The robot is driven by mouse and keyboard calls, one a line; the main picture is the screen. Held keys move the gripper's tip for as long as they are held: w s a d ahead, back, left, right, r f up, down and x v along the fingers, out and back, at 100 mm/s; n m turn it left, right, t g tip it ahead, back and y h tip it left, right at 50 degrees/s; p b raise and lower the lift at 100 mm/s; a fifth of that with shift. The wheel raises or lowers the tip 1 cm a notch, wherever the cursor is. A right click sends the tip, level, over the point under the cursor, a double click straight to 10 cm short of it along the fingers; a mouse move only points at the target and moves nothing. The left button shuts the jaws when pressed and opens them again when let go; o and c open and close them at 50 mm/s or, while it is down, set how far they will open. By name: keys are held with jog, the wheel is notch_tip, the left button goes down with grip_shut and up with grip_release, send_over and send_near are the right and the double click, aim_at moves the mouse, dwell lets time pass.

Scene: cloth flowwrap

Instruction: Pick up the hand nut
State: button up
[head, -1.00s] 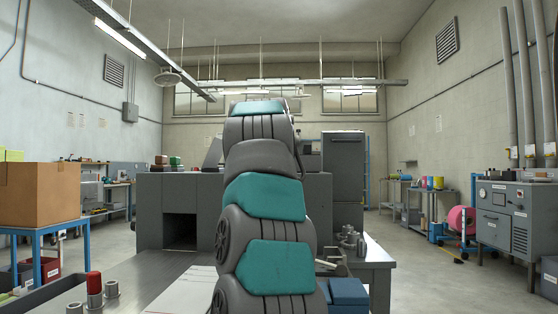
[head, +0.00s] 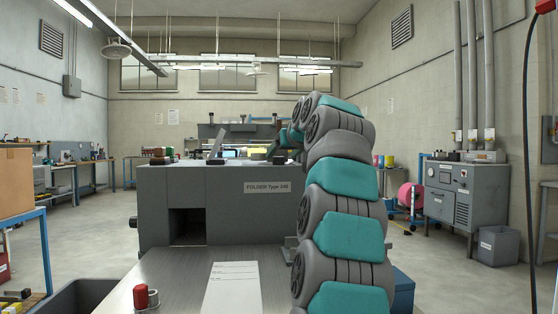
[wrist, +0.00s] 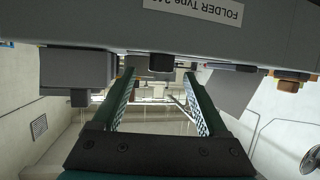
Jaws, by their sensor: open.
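A small dark knob-like piece (wrist: 161,64) stands on top of the grey folder machine; it looks like the hand nut, but its detail is too dark to be sure. It shows upside down in the wrist view, between and beyond the fingertips. My gripper (wrist: 160,78) is open, its two green fingers apart with nothing between them in contact. In the head view my arm reaches over the machine top at the right, and my gripper (head: 268,128) is small and partly hidden by the arm there.
The folder machine (head: 225,205) carries other parts on top: a brown piece (wrist: 290,80) and a grey box (wrist: 75,68), one on each side of the dark piece. A red-capped knob (head: 140,297) and a white sheet (head: 232,287) are on the near metal surface.

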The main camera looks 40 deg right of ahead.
jog(key=x, duration=0.4)
jog(key=shift+a+p, duration=0.1)
jog(key=shift+p, duration=0.3)
jog(key=shift+r, duration=0.1)
grip_shut()
